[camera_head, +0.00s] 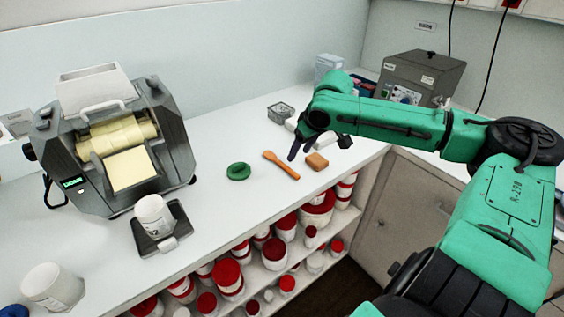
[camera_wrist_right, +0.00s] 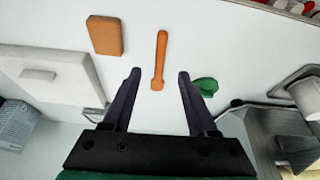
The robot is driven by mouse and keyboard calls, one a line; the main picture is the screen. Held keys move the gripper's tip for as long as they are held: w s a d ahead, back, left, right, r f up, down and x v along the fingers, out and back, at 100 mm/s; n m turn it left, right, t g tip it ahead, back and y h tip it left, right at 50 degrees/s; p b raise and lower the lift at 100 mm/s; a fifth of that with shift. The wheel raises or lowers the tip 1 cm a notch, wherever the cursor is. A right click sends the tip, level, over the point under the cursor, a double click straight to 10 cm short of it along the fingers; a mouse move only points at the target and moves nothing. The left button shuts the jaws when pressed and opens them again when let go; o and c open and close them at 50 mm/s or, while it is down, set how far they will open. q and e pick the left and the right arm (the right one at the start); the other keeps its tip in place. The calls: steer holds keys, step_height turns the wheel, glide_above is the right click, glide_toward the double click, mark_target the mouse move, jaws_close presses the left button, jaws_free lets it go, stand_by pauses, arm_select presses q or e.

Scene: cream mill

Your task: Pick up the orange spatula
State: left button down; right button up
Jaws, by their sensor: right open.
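The orange spatula (camera_head: 281,164) lies flat on the white counter, between a green ring-like object and an orange-brown block. In the right wrist view the spatula (camera_wrist_right: 160,62) lies upright in the picture, its wide end just beyond and between my fingertips. My right gripper (camera_head: 300,150) is open and empty, just behind the spatula and block in the head view. In the wrist view its two dark fingers (camera_wrist_right: 159,74) stand wide apart. I see no contact with the spatula. My left gripper is not in view.
The green object (camera_head: 238,171) and the block (camera_head: 317,161) lie close on either side. A roller machine (camera_head: 120,140) and a white jar on a scale (camera_head: 154,216) stand at left. Shelves of red-lidded tubs (camera_head: 275,249) are below the counter edge.

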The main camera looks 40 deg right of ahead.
mark_target(289, 169)
steer(key=x, duration=0.3)
steer(key=shift+w+f, duration=0.1)
steer(key=shift+f, duration=0.15)
steer(key=x, duration=0.5)
steer(key=shift+w+f, duration=0.15)
steer(key=shift+w, duration=0.1)
steer(key=shift+s, duration=0.1)
jaws_close()
